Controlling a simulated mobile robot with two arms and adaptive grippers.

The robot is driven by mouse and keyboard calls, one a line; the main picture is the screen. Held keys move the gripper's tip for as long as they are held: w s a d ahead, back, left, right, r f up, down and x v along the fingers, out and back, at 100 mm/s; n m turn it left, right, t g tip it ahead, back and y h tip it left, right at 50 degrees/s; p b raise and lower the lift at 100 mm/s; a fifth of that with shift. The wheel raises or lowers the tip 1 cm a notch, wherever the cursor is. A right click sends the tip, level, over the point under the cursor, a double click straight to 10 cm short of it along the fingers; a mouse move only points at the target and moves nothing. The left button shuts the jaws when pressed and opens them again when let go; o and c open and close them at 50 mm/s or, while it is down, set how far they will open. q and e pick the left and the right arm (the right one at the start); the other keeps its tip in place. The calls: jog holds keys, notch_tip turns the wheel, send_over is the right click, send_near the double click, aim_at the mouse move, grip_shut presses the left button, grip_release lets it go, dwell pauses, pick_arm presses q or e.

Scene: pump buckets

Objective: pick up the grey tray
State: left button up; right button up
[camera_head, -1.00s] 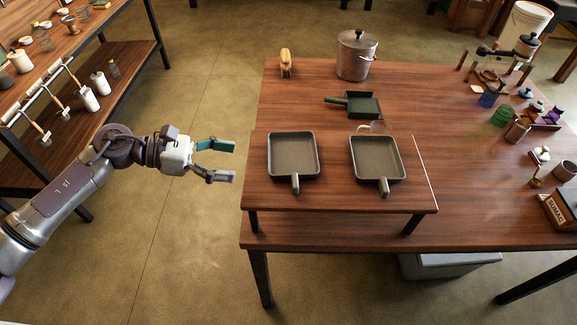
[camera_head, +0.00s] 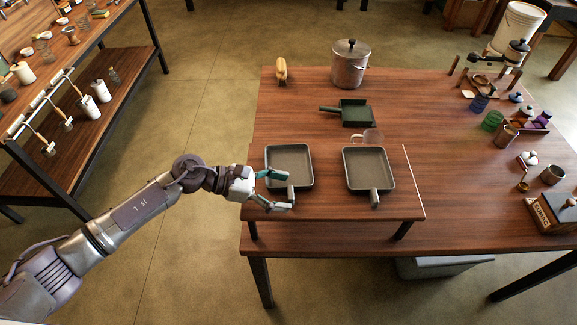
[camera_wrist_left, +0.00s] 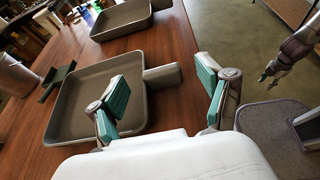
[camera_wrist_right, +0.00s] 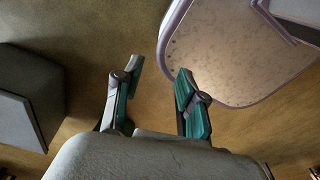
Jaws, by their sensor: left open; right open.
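Two square grey trays with short handles sit side by side on a low wooden stand. The left tray (camera_head: 289,160) and the right tray (camera_head: 368,165) both have handles facing the near edge. My left gripper (camera_head: 281,191) is open and empty at the left tray's handle (camera_head: 291,193). In the left wrist view, that tray (camera_wrist_left: 75,105) lies past the fingers (camera_wrist_left: 166,80), its handle showing in the gap between them; I cannot tell whether they touch. The right tray (camera_wrist_left: 128,18) is behind it. My right gripper (camera_wrist_right: 160,72) is open and empty over the floor, away from the trays.
A lidded metal pot (camera_head: 350,66) stands at the back. Several jars and cups line the table's right side. A grey box (camera_head: 440,268) is under the table.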

pick_arm(q)
jog(key=shift+d+f, duration=0.25)
jog(key=shift+d, duration=0.35)
jog(key=c, duration=1.3)
jog(key=shift+o, duration=0.2)
jog(key=shift+r, duration=0.1)
